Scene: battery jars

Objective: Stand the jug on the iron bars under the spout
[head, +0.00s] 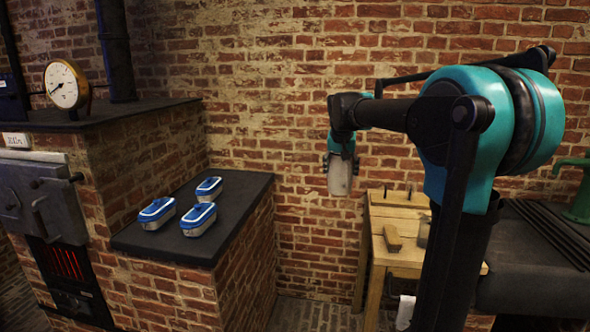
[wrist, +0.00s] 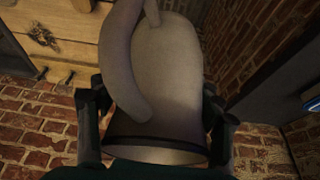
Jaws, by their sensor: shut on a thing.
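The jug (head: 340,177) is a grey-white vessel hanging from my gripper (head: 341,150) in front of the brick wall, left of the wooden bench. In the wrist view the jug (wrist: 175,70) fills the middle, its curved handle facing the camera. My gripper (wrist: 155,122) is shut on it, one dark finger on each side. The dark iron bars (head: 550,232) lie over a dark trough at the far right, partly hidden by my arm.
At left, a dark slab (head: 140,245) carries three blue-lidded tins (head: 198,219). A brick stove with a gauge (head: 66,85) stands further left.

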